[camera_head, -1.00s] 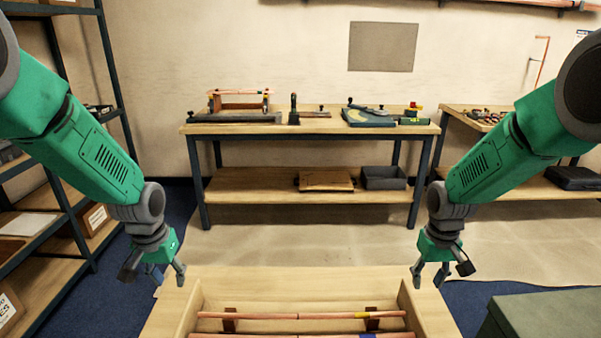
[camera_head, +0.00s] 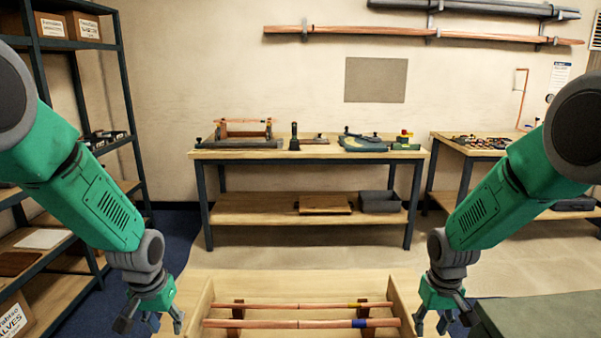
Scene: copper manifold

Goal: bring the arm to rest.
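My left gripper (camera_head: 151,322) hangs at the left side of the wooden tray, fingers pointing down and spread apart, with nothing between them. My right gripper (camera_head: 431,325) hangs at the right side of the tray, its fingers also apart and empty. Both arms come in from the upper corners and look nearly mirrored. The wooden tray (camera_head: 203,296) sits at the bottom centre. Two copper pipes, a rear one (camera_head: 290,306) with a yellow band and a front one (camera_head: 270,324) with a blue band, lie across dark supports in it. Neither gripper touches the pipes.
A workbench (camera_head: 285,154) with tools stands against the back wall, with another bench (camera_head: 450,146) at right. Shelving (camera_head: 128,100) stands at left. A green-grey surface (camera_head: 545,312) is close at lower right, near my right gripper. Open floor lies before the workbench.

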